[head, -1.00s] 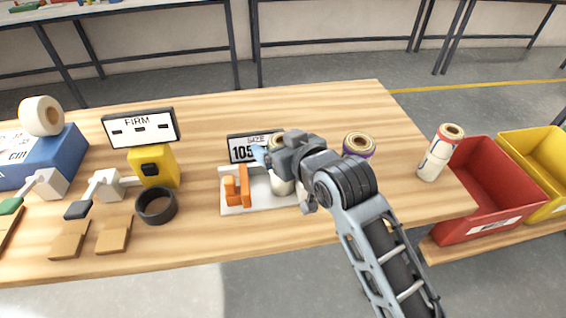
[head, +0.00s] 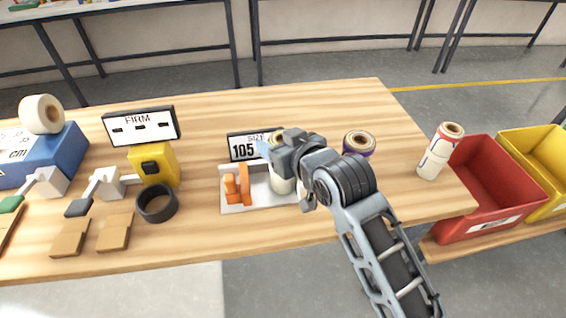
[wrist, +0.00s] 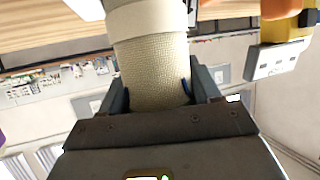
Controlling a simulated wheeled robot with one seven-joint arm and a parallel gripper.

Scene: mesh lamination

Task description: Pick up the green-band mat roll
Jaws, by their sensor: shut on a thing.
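My gripper (head: 284,158) is shut on a pale woven mat roll (head: 281,184), which stands upright at the grey plate of the size gauge (head: 262,201). The gripper and wrist hide much of the roll in the head view. In the wrist view the beige mesh of the roll (wrist: 155,70) lies between the two fingers (wrist: 160,90), with a cream band across it. I cannot clearly make out a green band. I cannot tell whether the roll touches the plate.
An orange stop (head: 239,187) stands just left of the held roll, with a size sign (head: 243,150) behind. A purple-band roll (head: 359,146) and a red-band roll (head: 437,152) stand to the right. A black ring (head: 157,204) lies left. Red (head: 485,228) and yellow bins are far right.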

